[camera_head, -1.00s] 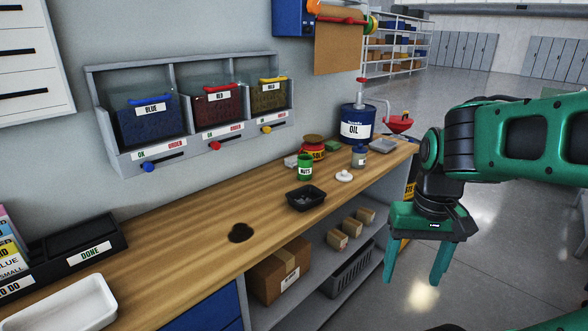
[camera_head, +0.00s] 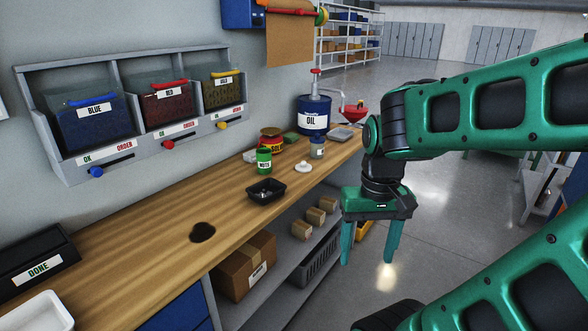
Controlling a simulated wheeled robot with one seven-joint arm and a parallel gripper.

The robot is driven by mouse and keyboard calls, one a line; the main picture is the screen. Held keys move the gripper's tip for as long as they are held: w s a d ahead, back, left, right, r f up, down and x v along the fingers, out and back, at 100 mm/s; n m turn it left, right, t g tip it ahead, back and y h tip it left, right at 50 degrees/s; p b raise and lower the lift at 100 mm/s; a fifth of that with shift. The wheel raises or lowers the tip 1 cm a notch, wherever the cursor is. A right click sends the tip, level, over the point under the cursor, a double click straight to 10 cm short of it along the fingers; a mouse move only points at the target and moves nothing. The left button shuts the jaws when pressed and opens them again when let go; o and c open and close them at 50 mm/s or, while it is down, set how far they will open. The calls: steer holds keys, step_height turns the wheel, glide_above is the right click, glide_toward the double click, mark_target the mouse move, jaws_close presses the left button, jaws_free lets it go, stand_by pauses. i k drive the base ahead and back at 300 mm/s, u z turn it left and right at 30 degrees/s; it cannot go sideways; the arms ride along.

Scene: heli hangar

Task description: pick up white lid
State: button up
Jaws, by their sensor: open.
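The white lid (camera_head: 303,167) lies on the wooden workbench (camera_head: 150,245), near its front edge. It is small and round with a knob on top. My gripper (camera_head: 367,258) is open and empty, with its two green fingers pointing down. It hangs in front of the bench edge, to the right of the lid and apart from it.
Near the lid stand a black tray (camera_head: 266,191), a green can (camera_head: 264,160), a small grey jar (camera_head: 317,149) and a yellow-red jar (camera_head: 271,140). A blue oil drum (camera_head: 313,117) is behind. A dark spill (camera_head: 202,232) marks the bench. Open floor lies to the right.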

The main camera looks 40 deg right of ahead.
mark_target(303, 167)
steer(key=z, duration=1.15)
steer(key=i, duration=1.35)
steer(key=u, duration=1.15)
